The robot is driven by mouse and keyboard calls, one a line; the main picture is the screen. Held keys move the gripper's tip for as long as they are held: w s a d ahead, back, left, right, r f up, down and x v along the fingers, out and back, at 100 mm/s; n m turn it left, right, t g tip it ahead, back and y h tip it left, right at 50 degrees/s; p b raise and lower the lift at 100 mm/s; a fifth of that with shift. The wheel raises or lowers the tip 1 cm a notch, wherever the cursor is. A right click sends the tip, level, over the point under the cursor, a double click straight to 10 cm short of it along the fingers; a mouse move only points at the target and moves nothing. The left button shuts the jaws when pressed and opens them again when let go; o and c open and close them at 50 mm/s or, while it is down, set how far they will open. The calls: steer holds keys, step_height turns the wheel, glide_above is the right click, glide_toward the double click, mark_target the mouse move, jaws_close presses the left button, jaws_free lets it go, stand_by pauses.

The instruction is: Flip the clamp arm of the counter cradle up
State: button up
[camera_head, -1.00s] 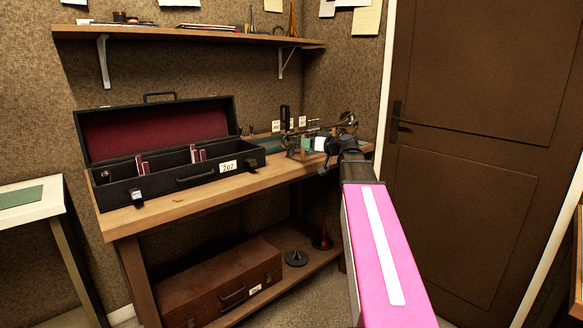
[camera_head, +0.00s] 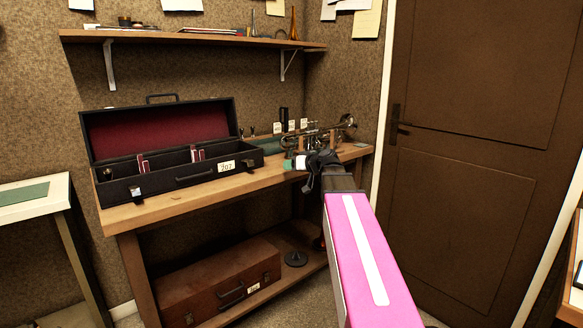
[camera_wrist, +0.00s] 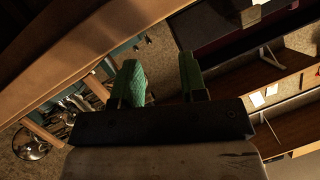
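A brass horn (camera_head: 345,122) lies on the cradle (camera_head: 312,138) at the far right end of the workbench. The cradle shows as small wooden uprights, partly behind my arm's end. I cannot make out the clamp arm or whether it is up or down. My gripper (camera_head: 289,163) is in front of the bench edge, a little left of and nearer than the cradle. In the wrist view its two green fingers (camera_wrist: 161,80) stand apart with nothing between them. The horn (camera_wrist: 30,147) and cradle uprights (camera_wrist: 47,133) show at lower left there, off to the side of the fingers.
An open black case (camera_head: 180,185) with red lining fills the bench's left and middle. A shelf (camera_head: 195,38) hangs above. A brown case (camera_head: 215,285) and a dark cone (camera_head: 295,258) sit on the lower shelf. A door (camera_head: 480,130) is at right.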

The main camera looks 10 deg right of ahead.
steer(key=shift+w+d+r, duration=0.1)
steer(key=shift+r, duration=0.05)
jaws_close()
steer(key=m+t, duration=0.5)
steer(key=m, duration=1.1)
glide_toward(287, 116)
steer(key=shift+h, duration=0.3)
steer(key=x, duration=0.7)
steer(key=shift+w+a+r, duration=0.15)
steer(key=shift+a+r, duration=0.05)
